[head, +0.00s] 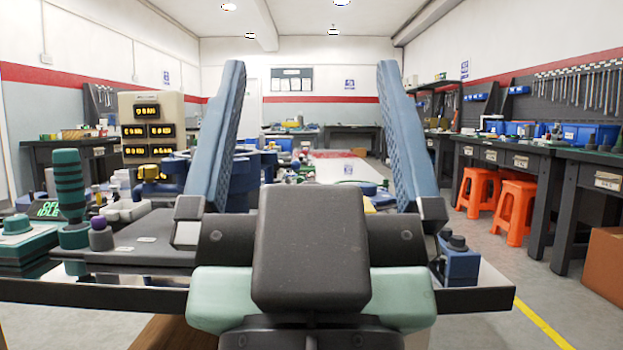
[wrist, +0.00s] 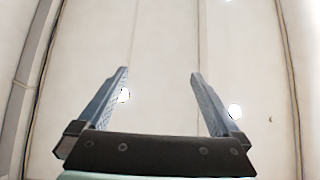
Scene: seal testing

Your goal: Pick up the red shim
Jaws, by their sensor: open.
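My gripper (head: 311,66) is large in the middle of the head view, with its two blue ribbed fingers pointing up and spread wide apart. Nothing is between the fingers. In the wrist view the gripper (wrist: 160,73) is also open and empty, against the pale ceiling. I cannot make out the red shim in either view. My gripper and wrist hide much of the bench (head: 490,299) in front of me.
On the bench at left are a teal-handled device (head: 69,185), a purple-topped knob (head: 101,236) and a display panel (head: 153,130). A large blue round housing (head: 243,180) stands behind my gripper. Orange stools (head: 514,211) and side benches stand at right, with open floor before them.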

